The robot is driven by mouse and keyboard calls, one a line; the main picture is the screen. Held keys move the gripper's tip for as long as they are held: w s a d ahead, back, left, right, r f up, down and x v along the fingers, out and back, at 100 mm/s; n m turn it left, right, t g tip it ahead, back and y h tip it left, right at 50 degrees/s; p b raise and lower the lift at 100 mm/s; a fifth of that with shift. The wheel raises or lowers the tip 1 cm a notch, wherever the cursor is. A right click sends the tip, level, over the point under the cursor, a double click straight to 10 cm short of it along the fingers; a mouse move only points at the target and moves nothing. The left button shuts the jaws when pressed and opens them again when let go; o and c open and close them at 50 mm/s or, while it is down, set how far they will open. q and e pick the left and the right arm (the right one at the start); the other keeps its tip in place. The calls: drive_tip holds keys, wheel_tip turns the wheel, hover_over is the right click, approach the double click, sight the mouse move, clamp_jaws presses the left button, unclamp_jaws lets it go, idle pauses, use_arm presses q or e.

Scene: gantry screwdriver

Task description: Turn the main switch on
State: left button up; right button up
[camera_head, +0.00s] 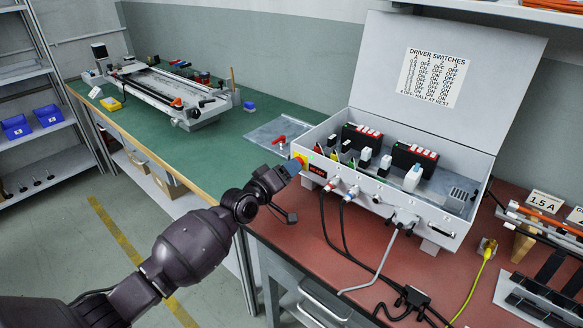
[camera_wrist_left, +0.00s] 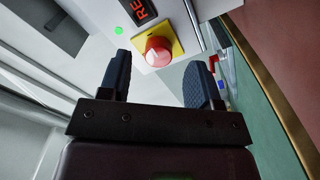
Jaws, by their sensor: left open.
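The main switch appears as a round red knob (camera_wrist_left: 158,50) on a yellow square plate (camera_wrist_left: 176,44), on the front of the grey control box (camera_head: 428,211). In the wrist view it lies ahead of the gap between my left fingers, and the knob looks clear of both. My left gripper (camera_wrist_left: 161,78) is open with nothing between its dark blue fingers. In the head view my left gripper (camera_head: 291,167) is at the box's left front corner, covering most of the knob; part of the yellow plate (camera_head: 300,159) shows. My right gripper is in neither view.
A red-lettered display (camera_head: 318,171) sits beside the switch; a green light (camera_wrist_left: 119,31) is nearby. Cables (camera_head: 345,235) hang from the box front onto the red bench (camera_head: 310,240). The box lid (camera_head: 400,60) stands open. A linear stage (camera_head: 160,90) rests on the green bench.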

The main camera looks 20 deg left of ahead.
use_arm(q)
drive_tip(key=p+v, duration=0.1)
drive_tip(key=v, duration=0.6)
drive_tip(key=shift+s+a+r, duration=0.15)
drive_tip(key=shift+s, duration=0.1)
drive_tip(key=shift+s+a, duration=0.1)
drive_tip(key=shift+s, duration=0.3)
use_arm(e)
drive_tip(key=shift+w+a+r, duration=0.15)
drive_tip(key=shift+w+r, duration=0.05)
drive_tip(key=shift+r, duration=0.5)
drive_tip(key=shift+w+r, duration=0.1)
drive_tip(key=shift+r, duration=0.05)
